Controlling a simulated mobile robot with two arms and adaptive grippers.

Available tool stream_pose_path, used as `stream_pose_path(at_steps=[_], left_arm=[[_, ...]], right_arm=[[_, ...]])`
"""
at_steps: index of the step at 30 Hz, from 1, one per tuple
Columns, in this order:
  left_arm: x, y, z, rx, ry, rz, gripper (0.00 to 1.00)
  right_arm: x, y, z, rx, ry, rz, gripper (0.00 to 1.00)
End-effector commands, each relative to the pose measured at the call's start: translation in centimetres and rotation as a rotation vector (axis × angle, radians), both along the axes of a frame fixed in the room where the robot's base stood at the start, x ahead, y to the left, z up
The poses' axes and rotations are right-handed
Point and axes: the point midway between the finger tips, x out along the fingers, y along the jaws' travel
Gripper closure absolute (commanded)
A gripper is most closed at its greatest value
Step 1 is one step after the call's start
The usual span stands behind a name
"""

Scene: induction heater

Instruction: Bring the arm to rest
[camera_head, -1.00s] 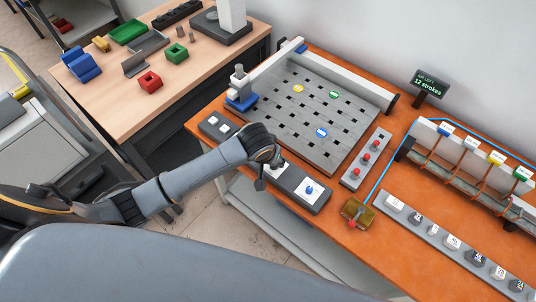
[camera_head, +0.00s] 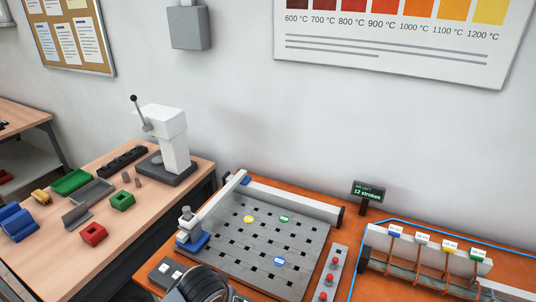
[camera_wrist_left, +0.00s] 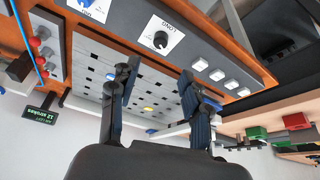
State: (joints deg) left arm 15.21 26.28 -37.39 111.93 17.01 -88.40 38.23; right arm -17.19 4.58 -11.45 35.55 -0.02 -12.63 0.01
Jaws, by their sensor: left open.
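My left arm (camera_head: 200,287) shows only as a dark rounded piece at the bottom edge of the head view, by the near edge of the perforated grey plate (camera_head: 236,260). In the left wrist view my left gripper (camera_wrist_left: 158,72) has its two dark fingers spread apart with nothing between them. It is over the orange bench (camera_wrist_left: 243,105), close to the control panel (camera_wrist_left: 125,15) with its dark knob (camera_wrist_left: 160,40) and white buttons (camera_wrist_left: 217,75). My right gripper is in neither view.
Red-knobbed levers (camera_head: 333,262) stand right of the plate. A rack with coloured tags (camera_head: 420,255) and a small display (camera_head: 368,192) are beyond. A wooden table (camera_head: 130,222) at left holds a white press (camera_head: 168,140) and coloured blocks.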

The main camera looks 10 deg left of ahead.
Motion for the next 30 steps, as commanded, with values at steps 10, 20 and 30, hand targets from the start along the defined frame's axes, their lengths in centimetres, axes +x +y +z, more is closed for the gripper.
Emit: stream_pose_path(at_steps=[10,20,30], left_arm=[[-9.1,-1.3,-0.5,-0.071,0.018,-0.101,0.53],[-15.9,2.4,-0.1,-0.022,0.043,-0.102,0.53],[-19.9,5.6,-1.9,0.047,0.090,-0.093,0.53]], right_arm=[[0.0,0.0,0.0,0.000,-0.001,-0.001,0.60],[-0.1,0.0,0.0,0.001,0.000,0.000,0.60],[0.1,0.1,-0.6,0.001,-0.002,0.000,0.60]])
